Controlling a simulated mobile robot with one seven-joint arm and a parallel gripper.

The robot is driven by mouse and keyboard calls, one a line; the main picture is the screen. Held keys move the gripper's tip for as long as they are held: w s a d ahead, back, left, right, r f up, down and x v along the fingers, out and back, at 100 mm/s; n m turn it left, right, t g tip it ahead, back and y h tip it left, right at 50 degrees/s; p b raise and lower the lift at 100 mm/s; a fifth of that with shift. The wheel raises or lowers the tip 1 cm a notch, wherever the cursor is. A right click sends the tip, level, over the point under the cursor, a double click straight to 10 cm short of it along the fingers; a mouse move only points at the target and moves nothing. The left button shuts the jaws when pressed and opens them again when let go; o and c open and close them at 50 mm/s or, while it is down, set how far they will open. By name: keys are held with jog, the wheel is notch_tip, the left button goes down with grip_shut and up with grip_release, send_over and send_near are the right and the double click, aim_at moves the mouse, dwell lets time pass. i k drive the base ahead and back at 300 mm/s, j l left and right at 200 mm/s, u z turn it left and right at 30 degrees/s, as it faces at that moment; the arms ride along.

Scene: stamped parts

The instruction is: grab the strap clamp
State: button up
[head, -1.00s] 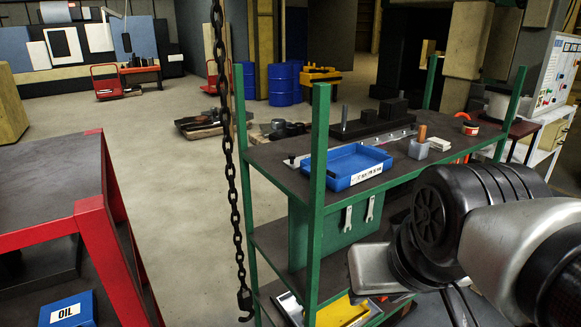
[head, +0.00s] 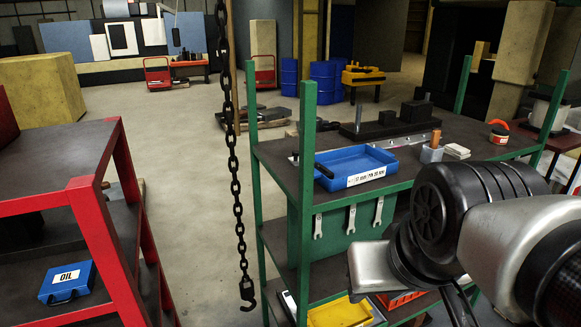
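I cannot pick out the strap clamp with certainty. A small orange-red curved piece with a pale part (head: 499,132) lies on the right part of the green shelf's top (head: 440,176). It is too small to name surely. My arm comes in from the lower right, in front of the shelf, and hides part of its right side and lower levels. The fingertips of my gripper are not in view.
A blue tray (head: 378,178), a grey block with a copper-coloured pin (head: 432,154) and dark blocks (head: 385,128) stand on the shelf top. Wrenches hang below. A chain (head: 233,160) hangs left of it. A red rack (head: 80,190) stands left, with open floor between.

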aim_at(329, 174)
jog(key=l+u, duration=0.2)
jog(key=l, duration=0.2)
jog(key=i+j, duration=0.1)
jog(key=i, duration=0.35)
jog(key=i+j+z, duration=0.1)
jog(key=i, duration=0.35)
